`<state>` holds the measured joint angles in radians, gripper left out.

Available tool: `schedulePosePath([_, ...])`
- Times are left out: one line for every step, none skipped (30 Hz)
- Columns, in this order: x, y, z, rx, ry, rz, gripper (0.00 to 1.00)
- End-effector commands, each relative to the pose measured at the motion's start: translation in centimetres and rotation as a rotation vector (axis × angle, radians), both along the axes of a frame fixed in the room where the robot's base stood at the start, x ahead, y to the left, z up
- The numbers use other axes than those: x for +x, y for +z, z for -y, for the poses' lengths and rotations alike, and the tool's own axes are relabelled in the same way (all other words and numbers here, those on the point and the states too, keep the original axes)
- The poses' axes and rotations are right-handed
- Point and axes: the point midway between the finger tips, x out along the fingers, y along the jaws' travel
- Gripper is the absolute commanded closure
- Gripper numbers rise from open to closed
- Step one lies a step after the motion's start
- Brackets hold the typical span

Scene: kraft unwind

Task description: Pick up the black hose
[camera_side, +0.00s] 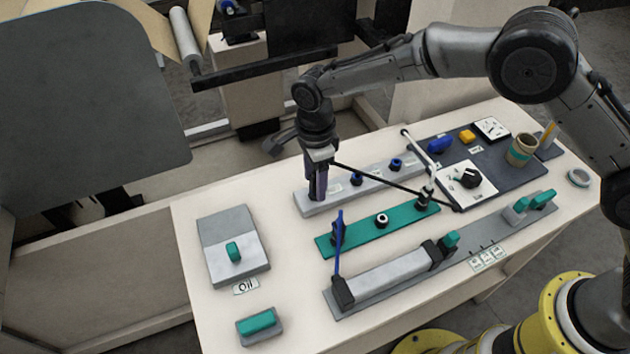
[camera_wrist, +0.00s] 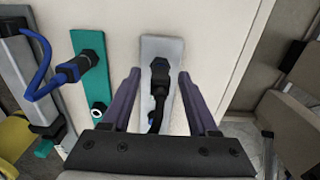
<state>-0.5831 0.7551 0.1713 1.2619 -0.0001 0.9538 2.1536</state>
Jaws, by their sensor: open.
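The black hose (camera_side: 395,184) runs from the left end of the grey rail (camera_side: 305,207) to the edge of the dark mat. In the wrist view its black end fitting (camera_wrist: 159,75) lies over the grey rail (camera_wrist: 171,47), with a short curve of hose below it. My gripper (camera_side: 318,192) is low over the rail's left end, pointing down. In the wrist view my open gripper (camera_wrist: 160,78) has one finger on each side of the fitting, with visible gaps. My fingers hide the fitting in the side view.
A green rail (camera_side: 365,232) and a blue hose (camera_side: 338,245) are in front of the grey rail. Blue fittings (camera_side: 396,163) stand along the grey rail. A white stick (camera_side: 416,150) leans close to the black hose. The table's left back area is clear.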

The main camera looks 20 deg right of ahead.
Motion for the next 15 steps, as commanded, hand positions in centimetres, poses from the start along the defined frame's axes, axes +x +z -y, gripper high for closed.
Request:
schedulePosePath([0.0,-0.03,0.0,0.0,0.0,0.0,0.4])
schedulePosePath([0.01,-0.02,0.0,0.0,0.0,0.0,0.4])
schedulePosePath([0.01,-0.01,0.0,0.0,0.0,0.0,0.4])
schedulePosePath([0.01,-0.01,0.0,0.0,0.0,0.0,0.4])
schedulePosePath([0.01,-0.01,0.01,0.0,0.0,0.0,0.4])
schedulePosePath([0.01,0.0,0.01,0.0,0.0,0.0,0.45])
schedulePosePath([0.01,0.01,0.01,0.0,0.0,0.0,0.51])
schedulePosePath([0.01,0.01,0.01,0.0,0.0,0.0,0.56])
schedulePosePath([0.01,0.02,0.0,0.0,0.0,0.0,0.63])
schedulePosePath([0.01,0.02,0.0,0.0,0.0,0.0,0.69])
schedulePosePath([0.01,0.03,0.0,0.0,0.0,0.0,0.74])
schedulePosePath([0.01,0.03,0.0,0.0,0.0,0.0,0.81])
schedulePosePath([0.01,0.03,0.0,0.0,0.0,0.0,0.87])
schedulePosePath([0.01,0.03,0.0,0.0,0.0,0.0,0.92])
schedulePosePath([0.01,0.04,0.0,0.0,0.0,0.0,0.99])
